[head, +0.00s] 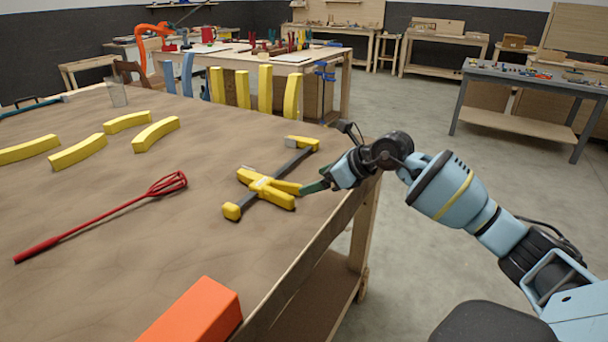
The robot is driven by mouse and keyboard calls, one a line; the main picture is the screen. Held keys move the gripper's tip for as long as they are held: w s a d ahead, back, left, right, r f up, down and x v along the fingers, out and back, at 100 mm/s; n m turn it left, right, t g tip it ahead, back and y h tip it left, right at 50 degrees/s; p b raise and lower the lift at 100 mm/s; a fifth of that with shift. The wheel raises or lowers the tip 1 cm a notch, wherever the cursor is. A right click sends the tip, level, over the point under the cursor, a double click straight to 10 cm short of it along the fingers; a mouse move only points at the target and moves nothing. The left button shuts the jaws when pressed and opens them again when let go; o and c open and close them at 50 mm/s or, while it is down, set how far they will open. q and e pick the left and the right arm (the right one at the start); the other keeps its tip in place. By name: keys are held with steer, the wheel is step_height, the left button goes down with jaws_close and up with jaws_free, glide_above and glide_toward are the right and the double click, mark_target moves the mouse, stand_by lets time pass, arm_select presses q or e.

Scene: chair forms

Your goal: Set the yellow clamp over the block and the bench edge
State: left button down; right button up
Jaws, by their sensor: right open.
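The yellow clamp (273,190), with a dark bar and yellow jaws, lies flat on the brown bench top near its right edge. An orange block (195,314) sits at the bottom of the head view, close to the bench edge (300,272), and is partly cut off by the frame. My right gripper (306,188) is open, with its dark fingertips right beside the clamp's yellow handle. I cannot tell whether they touch it. My left gripper is not in view.
A red whisk-like tool (110,214) lies left of the clamp. Several curved yellow pieces (156,134) lie farther back, and more yellow strips (264,90) stand upright along the far edge. Bare bench top separates clamp and orange block. A grey table (535,84) stands across the floor.

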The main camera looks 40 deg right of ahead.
mark_target(289, 190)
steer(key=shift+s+d, duration=0.1)
steer(key=shift+s, duration=0.05)
steer(key=shift+f, duration=0.25)
steer(key=b+x, duration=0.2)
steer(key=x, duration=0.2)
steer(key=shift+f, duration=0.1)
steer(key=b+x, duration=0.1)
steer(key=x, duration=0.4)
steer(key=shift+w+a, duration=0.2)
steer(key=shift+w, duration=0.25)
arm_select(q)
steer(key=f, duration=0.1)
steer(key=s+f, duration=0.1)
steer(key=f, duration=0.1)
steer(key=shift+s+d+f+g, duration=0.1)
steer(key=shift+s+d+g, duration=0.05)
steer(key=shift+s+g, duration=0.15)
arm_select(e)
steer(key=shift+w+a+f, duration=0.15)
steer(key=shift+w, duration=0.1)
